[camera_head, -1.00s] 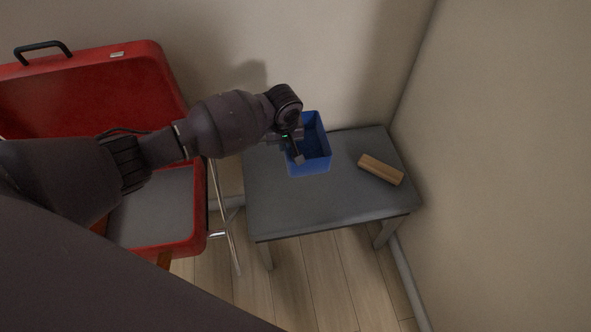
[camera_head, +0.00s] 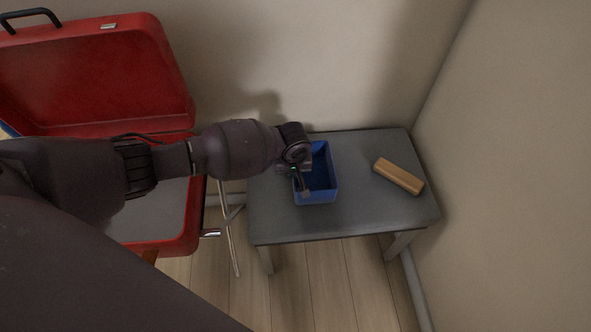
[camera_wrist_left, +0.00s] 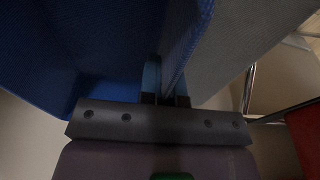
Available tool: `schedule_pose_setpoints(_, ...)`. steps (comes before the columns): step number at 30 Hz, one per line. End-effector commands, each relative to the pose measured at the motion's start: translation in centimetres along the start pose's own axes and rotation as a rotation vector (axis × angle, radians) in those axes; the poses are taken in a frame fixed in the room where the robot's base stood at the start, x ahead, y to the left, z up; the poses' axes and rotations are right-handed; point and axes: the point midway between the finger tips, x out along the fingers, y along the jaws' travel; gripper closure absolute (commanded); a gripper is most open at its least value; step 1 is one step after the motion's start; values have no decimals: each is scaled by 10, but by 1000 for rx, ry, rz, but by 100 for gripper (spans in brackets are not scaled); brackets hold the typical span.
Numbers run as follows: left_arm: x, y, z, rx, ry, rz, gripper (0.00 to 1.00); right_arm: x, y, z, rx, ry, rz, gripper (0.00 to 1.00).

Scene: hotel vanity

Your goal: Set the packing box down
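The packing box (camera_head: 318,198) is a blue open-topped box over the grey side table, near its middle and back. It looks upright; I cannot tell whether its base touches the tabletop. My left gripper (camera_head: 303,187) reaches in from the left and is shut on the box's left wall. In the left wrist view, the fingers (camera_wrist_left: 166,82) pinch the box wall, with blue box surface (camera_wrist_left: 75,50) filling the left side. The grey table (camera_head: 345,222) is partly hidden by the box. My right gripper is not in view.
A wooden block (camera_head: 398,176) lies on the table's right side. An open red suitcase (camera_head: 100,75) rests on a metal-legged stand (camera_head: 229,230) to the left. Walls close in behind and right. The table's front strip is clear.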

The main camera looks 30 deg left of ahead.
Motion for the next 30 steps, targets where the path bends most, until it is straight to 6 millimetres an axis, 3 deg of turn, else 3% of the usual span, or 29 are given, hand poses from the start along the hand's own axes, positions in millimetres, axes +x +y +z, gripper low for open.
schedule_pose_setpoints(6, 1, 1, -2, -1, 4, 3, 100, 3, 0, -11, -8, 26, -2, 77)
schedule_pose_setpoints(13, 4, 1, -1, -1, 4, 3, 100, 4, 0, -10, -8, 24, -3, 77)
schedule_pose_setpoints(19, 4, 1, -1, 0, 4, 3, 70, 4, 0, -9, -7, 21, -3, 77)
schedule_pose_setpoints(30, -3, 1, -2, 0, 5, 4, 70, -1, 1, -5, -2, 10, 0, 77)
